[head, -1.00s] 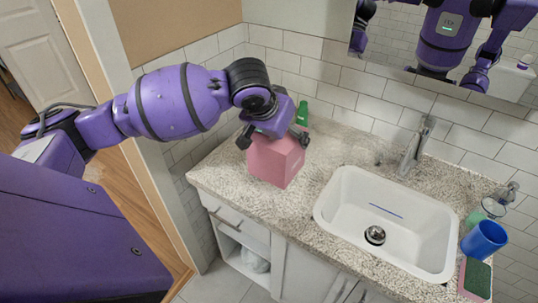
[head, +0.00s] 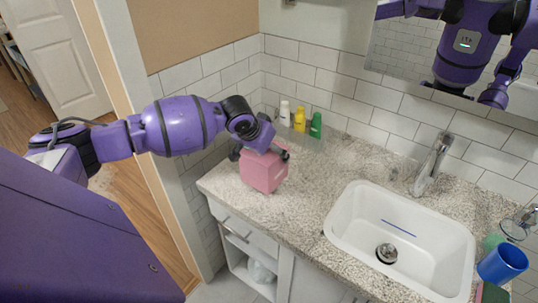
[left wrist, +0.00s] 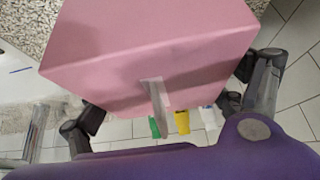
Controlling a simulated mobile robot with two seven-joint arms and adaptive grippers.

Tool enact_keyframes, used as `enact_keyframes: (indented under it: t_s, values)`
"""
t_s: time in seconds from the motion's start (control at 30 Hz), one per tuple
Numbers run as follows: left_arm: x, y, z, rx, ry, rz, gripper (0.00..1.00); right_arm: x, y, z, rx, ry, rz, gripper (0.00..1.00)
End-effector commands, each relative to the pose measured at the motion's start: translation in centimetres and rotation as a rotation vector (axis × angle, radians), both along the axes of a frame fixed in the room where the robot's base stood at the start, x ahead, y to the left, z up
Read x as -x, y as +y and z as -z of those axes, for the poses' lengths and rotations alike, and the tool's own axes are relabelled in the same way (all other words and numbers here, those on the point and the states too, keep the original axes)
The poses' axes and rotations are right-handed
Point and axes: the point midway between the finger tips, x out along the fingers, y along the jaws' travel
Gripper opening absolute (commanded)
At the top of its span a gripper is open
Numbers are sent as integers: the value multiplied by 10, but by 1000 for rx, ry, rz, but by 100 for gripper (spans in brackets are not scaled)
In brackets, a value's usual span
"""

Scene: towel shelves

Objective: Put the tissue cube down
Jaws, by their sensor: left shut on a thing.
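The pink tissue cube (head: 262,172) is at the left end of the speckled countertop (head: 310,172) in the head view. My left gripper (head: 262,153) is shut on it from above, with a finger on either side. Whether the cube's underside touches the counter is hard to tell. In the left wrist view the tissue cube (left wrist: 150,50) fills the upper middle, with a grey-white tissue strip on its near face. The gripper's fingers (left wrist: 165,105) show on both sides of it. My right gripper is not in view.
A white bottle (head: 285,113), a yellow bottle (head: 299,119) and a green bottle (head: 316,125) stand along the back wall behind the cube. The white sink (head: 345,222) and faucet (head: 432,165) are to the right. A blue cup (head: 503,263) stands at the far right. Counter between cube and sink is clear.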

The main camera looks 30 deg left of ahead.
Motion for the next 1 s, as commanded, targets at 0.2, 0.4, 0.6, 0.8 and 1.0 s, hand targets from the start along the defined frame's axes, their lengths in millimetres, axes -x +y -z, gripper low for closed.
enact_keyframes:
  t_s: [0.2, 0.4, 0.6, 0.8, 1.0]
  values:
    - [0, 0, 15, -1, -1, 0, 58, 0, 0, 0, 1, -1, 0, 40]
    - [0, 0, 16, 0, 0, 0, 58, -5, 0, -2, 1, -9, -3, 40]
    - [1, 0, 17, -1, 1, -1, 100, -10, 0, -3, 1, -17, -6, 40]
    - [1, 0, 17, -1, 1, -1, 100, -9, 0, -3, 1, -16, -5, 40]
    - [2, 0, 12, -1, 1, 0, 100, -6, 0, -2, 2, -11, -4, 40]
